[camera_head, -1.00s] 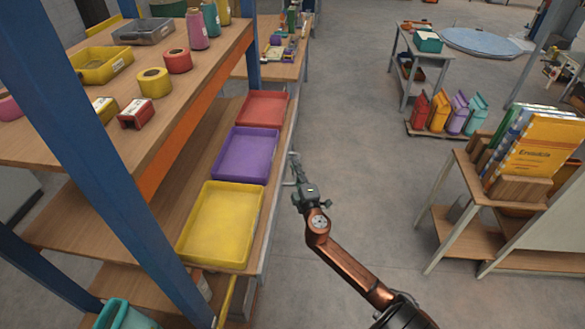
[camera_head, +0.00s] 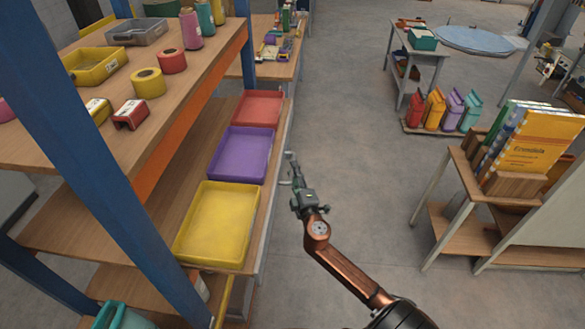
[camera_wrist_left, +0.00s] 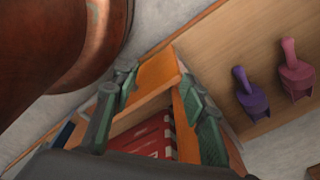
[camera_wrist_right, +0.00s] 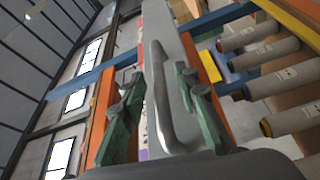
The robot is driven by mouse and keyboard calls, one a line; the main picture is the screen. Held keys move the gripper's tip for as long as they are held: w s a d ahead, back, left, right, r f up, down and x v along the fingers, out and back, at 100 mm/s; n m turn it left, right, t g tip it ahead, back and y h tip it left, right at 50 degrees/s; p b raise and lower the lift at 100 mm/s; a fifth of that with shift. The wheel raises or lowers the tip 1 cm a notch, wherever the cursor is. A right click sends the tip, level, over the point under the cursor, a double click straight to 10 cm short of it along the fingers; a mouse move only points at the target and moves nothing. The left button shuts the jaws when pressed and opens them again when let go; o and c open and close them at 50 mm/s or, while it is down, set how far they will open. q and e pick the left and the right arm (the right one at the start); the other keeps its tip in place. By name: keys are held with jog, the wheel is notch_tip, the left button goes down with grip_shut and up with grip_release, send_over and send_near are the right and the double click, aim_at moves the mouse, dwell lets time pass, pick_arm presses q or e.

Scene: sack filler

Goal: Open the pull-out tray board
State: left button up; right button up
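The pull-out tray board (camera_head: 268,190) is a wooden shelf board with a grey front edge, at the left in the head view. It bears a red tray (camera_head: 258,109), a purple tray (camera_head: 241,155) and a yellow tray (camera_head: 216,224). My right gripper (camera_head: 293,171) is at its front edge. In the right wrist view a grey bar handle (camera_wrist_right: 160,95) stands between the fingers of my right gripper (camera_wrist_right: 160,105), with gaps on both sides. My left gripper (camera_wrist_left: 152,105) is open and shows only in its wrist view; red and orange things lie beyond its fingers.
A blue post (camera_head: 95,150) and an upper shelf with rolls stand at the left. A table with books (camera_head: 530,150) is at the right, and several coloured bags stand farther back. Purple (camera_wrist_left: 250,98) and pink scoops show in the left wrist view. The floor between is clear.

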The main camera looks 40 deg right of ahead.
jog(key=v, duration=0.9)
jog(key=shift+s, duration=0.2)
